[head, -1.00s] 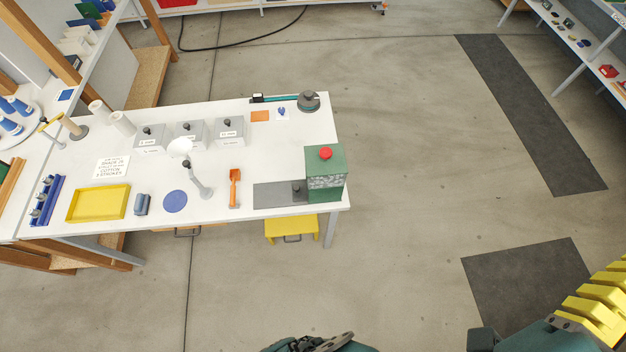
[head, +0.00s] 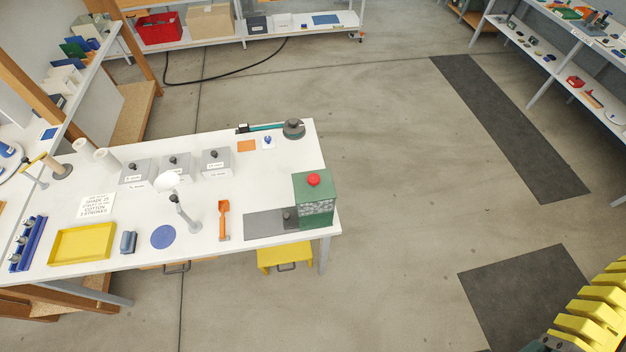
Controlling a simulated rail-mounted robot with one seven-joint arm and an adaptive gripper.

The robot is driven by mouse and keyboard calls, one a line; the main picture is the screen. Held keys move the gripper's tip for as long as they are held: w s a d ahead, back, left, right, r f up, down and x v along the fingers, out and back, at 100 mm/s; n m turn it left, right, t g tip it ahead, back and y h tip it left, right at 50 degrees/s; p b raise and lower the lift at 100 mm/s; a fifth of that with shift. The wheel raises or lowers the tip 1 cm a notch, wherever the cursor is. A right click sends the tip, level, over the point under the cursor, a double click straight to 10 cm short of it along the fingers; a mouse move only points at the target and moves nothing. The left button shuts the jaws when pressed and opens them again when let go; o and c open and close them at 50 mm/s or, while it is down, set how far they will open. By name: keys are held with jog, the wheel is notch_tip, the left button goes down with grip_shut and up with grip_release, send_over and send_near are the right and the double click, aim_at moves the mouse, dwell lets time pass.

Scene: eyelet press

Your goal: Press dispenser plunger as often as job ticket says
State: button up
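The job ticket may be the white card (head: 96,205) lying on the table; its small print seems to include "COTTON" and "3 STROKES", with other lines hard to read. A green box (head: 319,198) with a red round button (head: 313,180) on top stands at the table's right end, beside a grey plate. Three grey boxes with dark knobs, a left one (head: 137,174), a middle one (head: 177,167) and a right one (head: 216,164), stand farther back with small labels. I cannot tell which thing is the dispenser. My gripper is not in view.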

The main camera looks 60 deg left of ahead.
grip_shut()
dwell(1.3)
